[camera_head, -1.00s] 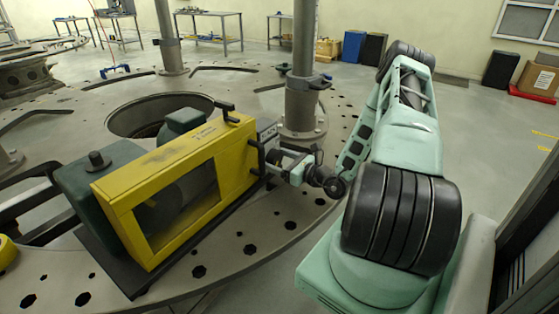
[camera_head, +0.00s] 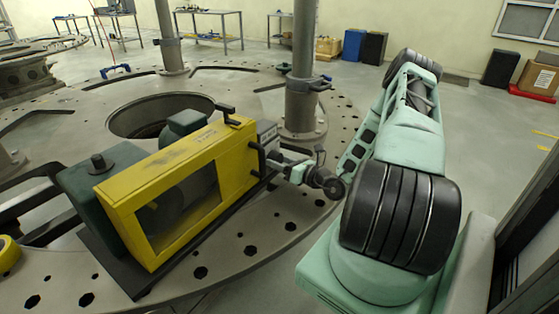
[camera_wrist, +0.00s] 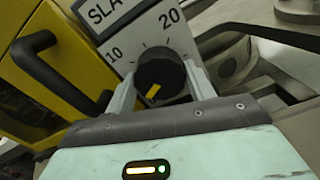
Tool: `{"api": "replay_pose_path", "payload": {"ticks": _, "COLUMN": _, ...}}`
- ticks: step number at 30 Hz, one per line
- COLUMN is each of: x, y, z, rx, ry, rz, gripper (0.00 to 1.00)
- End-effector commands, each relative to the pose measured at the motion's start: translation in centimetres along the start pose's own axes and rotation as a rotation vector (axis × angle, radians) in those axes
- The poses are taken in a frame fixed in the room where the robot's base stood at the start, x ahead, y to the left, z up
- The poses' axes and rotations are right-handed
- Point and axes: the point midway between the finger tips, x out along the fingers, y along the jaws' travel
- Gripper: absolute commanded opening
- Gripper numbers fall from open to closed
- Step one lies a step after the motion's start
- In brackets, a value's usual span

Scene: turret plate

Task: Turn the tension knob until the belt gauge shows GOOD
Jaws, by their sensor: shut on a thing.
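The black tension knob (camera_wrist: 166,66) is in the middle of the wrist view, in front of a light dial plate marked 10 and 20. Its yellow pointer mark faces the lower left. My gripper (camera_wrist: 162,80) is shut on the knob, with one finger on each side of it. A sign above the dial (camera_wrist: 97,14) shows the letters SLA and is cut off by the frame edge. In the head view my gripper (camera_head: 280,162) is at the right end of the yellow belt guard (camera_head: 165,165); the knob is hidden there.
A black handle (camera_wrist: 42,58) on the yellow guard is close to the left finger. A grey post (camera_head: 301,105) stands just behind my gripper. The guard and a dark green housing (camera_head: 85,200) sit on a round plate with holes (camera_head: 225,240).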

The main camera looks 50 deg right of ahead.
Motion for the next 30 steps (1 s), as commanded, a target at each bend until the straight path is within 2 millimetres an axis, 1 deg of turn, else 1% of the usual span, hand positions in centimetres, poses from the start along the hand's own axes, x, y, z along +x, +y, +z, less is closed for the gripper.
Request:
{"api": "replay_pose_path", "payload": {"ticks": 9, "x": -0.04, "y": -0.02, "z": 0.21, "rx": 0.258, "ry": -0.002, "rz": -0.002, "gripper": 0.31}}
{"api": "replay_pose_path", "payload": {"ticks": 15, "x": -0.05, "y": -0.01, "z": 0.12, "rx": 0.377, "ry": -0.001, "rz": -0.001, "gripper": 0.31}}
{"api": "replay_pose_path", "payload": {"ticks": 22, "x": -0.04, "y": -0.07, "z": 0.1, "rx": 0.456, "ry": -0.002, "rz": -0.002, "gripper": 0.31}}
{"api": "replay_pose_path", "payload": {"ticks": 30, "x": -0.04, "y": -0.1, "z": 0.05, "rx": 0.48, "ry": -0.001, "rz": -0.002, "gripper": 0.31}}
